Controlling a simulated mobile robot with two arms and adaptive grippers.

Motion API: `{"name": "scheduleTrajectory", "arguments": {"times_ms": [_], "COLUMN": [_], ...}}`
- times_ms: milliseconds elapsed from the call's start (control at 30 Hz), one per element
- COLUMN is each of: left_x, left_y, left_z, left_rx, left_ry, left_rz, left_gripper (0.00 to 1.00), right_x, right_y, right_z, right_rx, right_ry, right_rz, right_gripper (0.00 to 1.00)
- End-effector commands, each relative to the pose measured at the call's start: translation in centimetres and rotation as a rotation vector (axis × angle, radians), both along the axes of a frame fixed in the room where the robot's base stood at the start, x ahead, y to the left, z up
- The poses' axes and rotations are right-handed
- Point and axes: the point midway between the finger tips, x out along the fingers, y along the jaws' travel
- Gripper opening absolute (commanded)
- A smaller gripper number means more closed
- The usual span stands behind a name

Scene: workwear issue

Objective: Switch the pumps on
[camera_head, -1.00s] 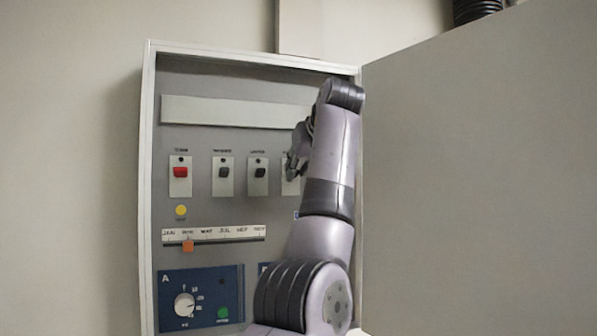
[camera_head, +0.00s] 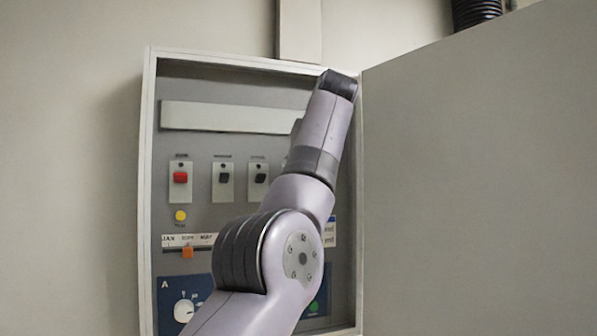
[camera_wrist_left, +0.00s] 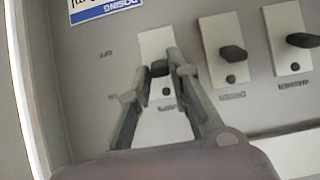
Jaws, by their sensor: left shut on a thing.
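A row of switches sits on the grey panel of an open wall cabinet. A red switch (camera_head: 180,178) is at the left end, followed by two black ones (camera_head: 224,179) (camera_head: 260,178). The switch at the right end is hidden behind my left arm in the head view. In the left wrist view, which is turned upside down, its black lever (camera_wrist_left: 160,67) stands on a white plate (camera_wrist_left: 157,44). My left gripper (camera_wrist_left: 161,78) is shut on this lever. The label beside it is too small to read. My right gripper is not in view.
The open cabinet door (camera_head: 475,185) stands to the right, close to my arm. Below the switches are a yellow lamp (camera_head: 180,216), an orange slider (camera_head: 187,252) and a white dial (camera_head: 184,310). A DOSING label (camera_wrist_left: 100,8) shows in the left wrist view.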

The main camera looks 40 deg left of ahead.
Motion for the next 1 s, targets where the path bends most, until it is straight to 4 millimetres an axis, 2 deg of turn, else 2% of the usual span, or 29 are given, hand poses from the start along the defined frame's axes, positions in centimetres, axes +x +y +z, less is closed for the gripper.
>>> {"name": "scheduleTrajectory", "arguments": {"times_ms": [67,100,400,767,1000], "left_x": [0.0,0.0,0.0,-0.1,-1.4], "left_y": [0.0,0.0,0.0,-0.3,-2.9], "left_z": [-0.1,-0.2,-0.2,0.1,2.1], "left_rx": [-0.003,-0.004,-0.004,-0.003,-0.002], "left_ry": [0.003,0.004,0.004,0.004,0.001], "left_rz": [0.0,0.0,0.0,0.0,-0.003], "left_gripper": [0.0,0.2,0.38,0.38,0.38], "right_x": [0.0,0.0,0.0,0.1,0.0], "right_y": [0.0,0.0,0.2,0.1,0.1], "right_z": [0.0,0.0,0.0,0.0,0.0], "right_rx": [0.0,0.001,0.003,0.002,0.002], "right_ry": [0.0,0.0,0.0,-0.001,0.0], "right_rz": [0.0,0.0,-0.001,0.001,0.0], "right_gripper": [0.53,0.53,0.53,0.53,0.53]}}
